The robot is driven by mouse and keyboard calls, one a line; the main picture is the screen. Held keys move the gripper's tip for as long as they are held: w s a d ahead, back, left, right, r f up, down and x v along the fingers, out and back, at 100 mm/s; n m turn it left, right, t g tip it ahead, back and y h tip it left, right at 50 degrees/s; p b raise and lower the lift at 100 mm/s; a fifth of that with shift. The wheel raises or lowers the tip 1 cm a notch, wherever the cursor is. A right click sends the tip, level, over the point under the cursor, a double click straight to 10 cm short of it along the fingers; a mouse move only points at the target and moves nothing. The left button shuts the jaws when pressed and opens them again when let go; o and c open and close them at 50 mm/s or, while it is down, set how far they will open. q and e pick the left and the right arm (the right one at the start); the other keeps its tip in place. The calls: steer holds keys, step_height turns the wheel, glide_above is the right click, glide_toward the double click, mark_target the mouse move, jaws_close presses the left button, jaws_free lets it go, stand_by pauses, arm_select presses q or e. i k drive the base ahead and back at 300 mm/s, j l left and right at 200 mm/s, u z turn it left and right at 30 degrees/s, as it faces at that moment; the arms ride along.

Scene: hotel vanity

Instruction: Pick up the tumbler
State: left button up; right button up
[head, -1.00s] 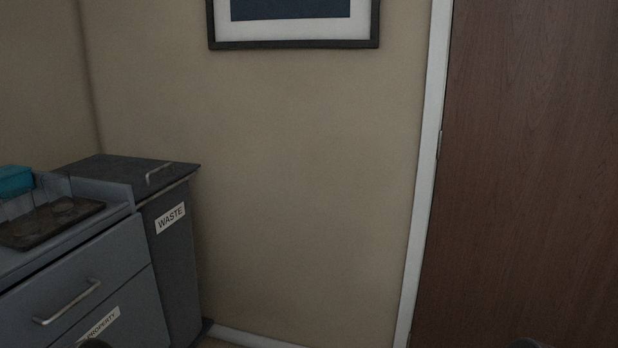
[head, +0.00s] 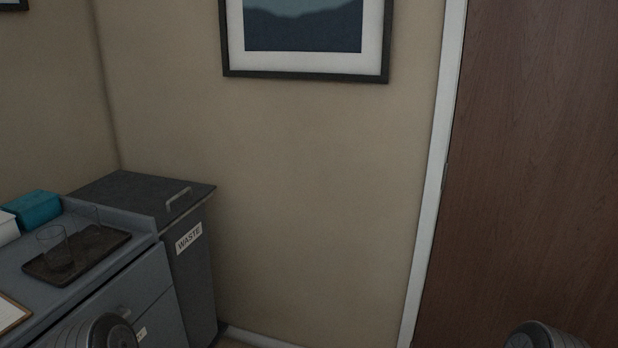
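A clear glass tumbler (head: 54,247) stands upright on a dark brown tray (head: 90,266) on the grey vanity at the left. A second clear glass shape (head: 94,222) shows faintly behind it, towards the tray's far side. Parts of my arms show at the bottom edge, one at left and one at right. Neither gripper's fingers are in view, and nothing of mine is near the tumbler.
A teal box (head: 34,208) and a white item (head: 7,228) are at the back of the counter (head: 20,277). A clipboard (head: 10,314) lies at the front left. The grey waste bin (head: 135,194) adjoins the vanity. A wooden door (head: 540,150) is at the right.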

mark_target(53, 241)
steer(key=u, duration=1.45)
steer(key=i+l, duration=0.1)
steer(key=l, duration=1.55)
steer(key=i+l, duration=0.15)
steer(key=l, duration=0.7)
